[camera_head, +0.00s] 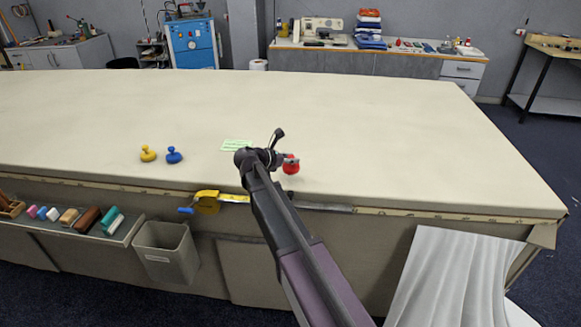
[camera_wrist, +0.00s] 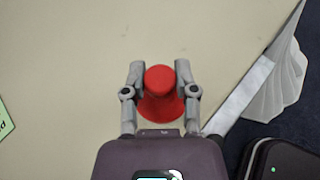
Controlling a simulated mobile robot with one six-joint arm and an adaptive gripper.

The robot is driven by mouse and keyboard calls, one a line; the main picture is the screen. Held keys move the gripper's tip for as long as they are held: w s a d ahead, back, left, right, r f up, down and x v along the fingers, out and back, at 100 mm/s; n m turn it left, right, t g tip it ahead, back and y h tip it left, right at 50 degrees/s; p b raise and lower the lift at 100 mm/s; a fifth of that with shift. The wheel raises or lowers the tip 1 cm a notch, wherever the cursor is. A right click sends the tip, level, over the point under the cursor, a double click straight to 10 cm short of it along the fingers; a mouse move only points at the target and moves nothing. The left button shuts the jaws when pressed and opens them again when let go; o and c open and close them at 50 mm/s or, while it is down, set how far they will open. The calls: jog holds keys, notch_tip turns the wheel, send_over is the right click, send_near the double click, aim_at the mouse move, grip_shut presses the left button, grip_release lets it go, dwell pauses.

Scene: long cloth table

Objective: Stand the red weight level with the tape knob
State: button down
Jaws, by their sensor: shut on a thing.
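The red weight (camera_head: 291,167) is at the front part of the cloth table (camera_head: 400,130), right of the middle. In the wrist view the red weight (camera_wrist: 160,103) has a round top and a wider base. My gripper (camera_wrist: 160,74) is shut on it, one finger on each side. In the head view my gripper (camera_head: 289,157) is partly hidden by my arm. I cannot tell whether the weight touches the cloth. A yellow tape case (camera_head: 208,203) with a blue knob (camera_head: 186,210) is on the table's front edge, left of the weight.
A yellow weight (camera_head: 148,154) and a blue weight (camera_head: 173,155) stand to the left. A green card (camera_head: 236,145) lies between them and my gripper. A grey bin (camera_head: 167,252) and a tray of small items hang at the front. White cloth (camera_head: 450,280) drapes at front right.

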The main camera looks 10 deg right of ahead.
aim_at(288, 165)
jog(key=shift+w+f+b, duration=0.1)
jog(key=shift+f+b, duration=1.65)
jog(key=shift+f, duration=0.05)
jog(key=shift+f, duration=0.1)
jog(key=shift+c, duration=2)
grip_release()
jog(key=shift+r, duration=0.25)
jog(key=shift+s+a+r, duration=0.15)
jog(key=shift+s+a, duration=0.05)
jog(key=shift+a, duration=0.1)
jog(key=p+v, duration=0.4)
jog(key=v, duration=0.7)
jog(key=shift+p, duration=0.3)
